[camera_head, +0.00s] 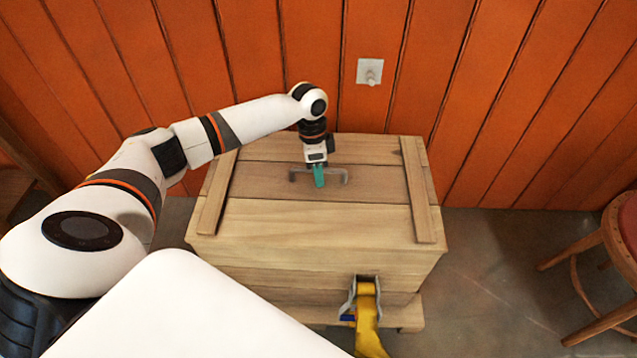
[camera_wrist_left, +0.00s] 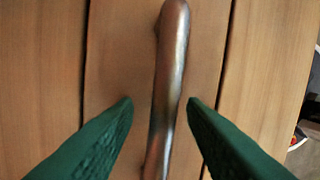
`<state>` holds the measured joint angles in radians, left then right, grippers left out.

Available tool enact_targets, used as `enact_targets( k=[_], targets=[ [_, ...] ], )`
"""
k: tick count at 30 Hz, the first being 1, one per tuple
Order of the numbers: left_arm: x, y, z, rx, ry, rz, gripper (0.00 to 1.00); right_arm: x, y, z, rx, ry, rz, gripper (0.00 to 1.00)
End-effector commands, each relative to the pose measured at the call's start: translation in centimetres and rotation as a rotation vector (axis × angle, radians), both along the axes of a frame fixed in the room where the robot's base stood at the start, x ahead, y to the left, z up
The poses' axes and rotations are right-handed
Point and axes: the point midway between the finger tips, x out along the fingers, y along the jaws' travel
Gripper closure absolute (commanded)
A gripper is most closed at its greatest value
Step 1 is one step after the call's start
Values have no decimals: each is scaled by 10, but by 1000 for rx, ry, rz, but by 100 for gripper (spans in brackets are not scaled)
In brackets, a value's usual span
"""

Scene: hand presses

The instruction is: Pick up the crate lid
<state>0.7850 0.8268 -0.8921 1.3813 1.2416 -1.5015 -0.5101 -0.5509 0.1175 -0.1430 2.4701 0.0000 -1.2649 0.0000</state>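The wooden crate lid (camera_head: 290,219) lies flat on top of the crate (camera_head: 270,267), with a cross batten along each side. A metal bar handle (camera_head: 341,171) is fixed to the lid behind its middle. My left gripper (camera_head: 319,180) is over the handle, pointing down. In the left wrist view the handle (camera_wrist_left: 170,80) runs between the two green fingertips of the left gripper (camera_wrist_left: 160,102). A gap shows on each side, so the fingers are open around it and not closed on it. My right gripper is not in view.
A yellow item (camera_head: 367,318) hangs at a grey bracket on the crate's front. An orange plank wall (camera_head: 510,90) with a small wall fitting (camera_head: 369,72) stands close behind. A wooden stool (camera_head: 606,260) is at the right, with clear floor between.

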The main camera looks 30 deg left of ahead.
Motion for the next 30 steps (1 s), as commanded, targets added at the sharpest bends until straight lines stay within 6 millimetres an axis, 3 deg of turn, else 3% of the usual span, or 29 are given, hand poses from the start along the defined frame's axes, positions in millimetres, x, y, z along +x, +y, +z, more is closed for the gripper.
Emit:
enact_targets(
  k=[4, 11, 30],
  targets=[
    [0, 0, 0, 0, 0, 0, 64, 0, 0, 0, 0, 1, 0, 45],
    [0, 0, 0, 0, 0, 0, 100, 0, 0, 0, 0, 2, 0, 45],
    [1, 1, 1, 1, -2, 4, 100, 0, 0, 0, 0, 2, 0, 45]
  ],
)
